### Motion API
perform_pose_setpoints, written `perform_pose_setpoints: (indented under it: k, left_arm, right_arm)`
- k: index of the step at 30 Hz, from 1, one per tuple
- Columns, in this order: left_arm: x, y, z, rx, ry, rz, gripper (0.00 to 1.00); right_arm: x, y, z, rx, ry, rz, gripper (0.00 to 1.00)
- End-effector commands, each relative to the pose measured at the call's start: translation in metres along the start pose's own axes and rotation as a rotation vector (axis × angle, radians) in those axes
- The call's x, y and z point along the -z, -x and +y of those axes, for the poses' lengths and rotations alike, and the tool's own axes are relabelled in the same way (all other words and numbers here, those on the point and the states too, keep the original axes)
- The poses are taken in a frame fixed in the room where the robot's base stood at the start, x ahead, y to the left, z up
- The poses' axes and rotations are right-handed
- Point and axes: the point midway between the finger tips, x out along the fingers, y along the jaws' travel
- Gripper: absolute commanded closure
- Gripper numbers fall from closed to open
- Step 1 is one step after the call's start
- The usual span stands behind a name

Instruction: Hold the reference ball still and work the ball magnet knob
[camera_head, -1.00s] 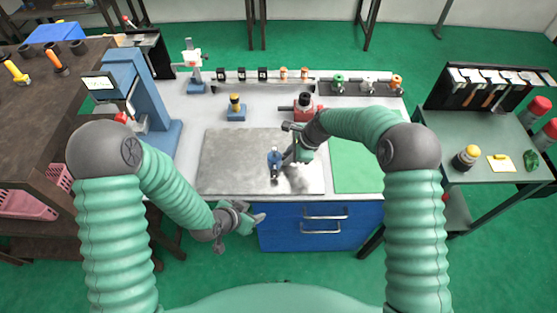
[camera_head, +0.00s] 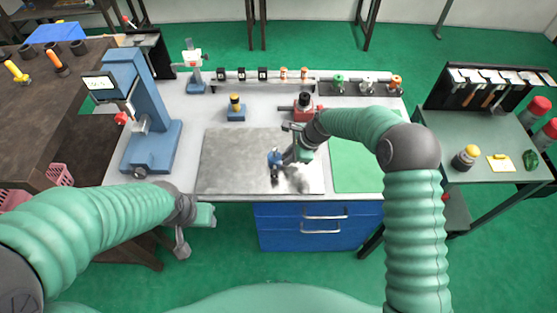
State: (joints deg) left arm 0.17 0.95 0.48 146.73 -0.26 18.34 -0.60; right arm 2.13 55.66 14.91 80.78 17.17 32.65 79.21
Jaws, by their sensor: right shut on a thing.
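My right gripper (camera_head: 285,158) reaches down over the grey plate and is shut on a small blue piece with a dark lower part (camera_head: 274,157). This piece stands on the plate, and the gripper partly hides it. I cannot make out a ball or a knob on it at this size. My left gripper (camera_head: 203,215) is in front of the bench's front edge, at the lower left, well away from the blue piece. Its fingers are too unclear to tell whether they are apart.
The grey plate (camera_head: 225,160) lies on the bench beside a green mat (camera_head: 355,165). A blue press-like machine (camera_head: 150,100) stands at the left. A red fixture (camera_head: 306,108) and a small blue block with a yellow-black top (camera_head: 235,108) stand behind the plate.

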Motion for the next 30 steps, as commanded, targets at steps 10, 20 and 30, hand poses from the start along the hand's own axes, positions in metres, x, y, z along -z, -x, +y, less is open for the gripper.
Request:
perform_pose_setpoints:
  k: [10, 20, 30]
  left_arm:
    - [-0.002, 0.002, 0.000, -0.001, 0.008, -0.005, 0.54]
    - [-0.002, 0.002, 0.000, -0.001, 0.008, -0.005, 0.54]
    - [-0.002, 0.002, 0.000, -0.001, 0.007, -0.004, 0.54]
  right_arm:
    - [-0.001, 0.001, -0.001, 0.002, 0.000, -0.001, 0.75]
    - [0.000, 0.000, -0.001, 0.001, 0.000, 0.000, 0.59]
    - [0.000, 0.043, -0.002, 0.005, 0.001, 0.001, 0.59]
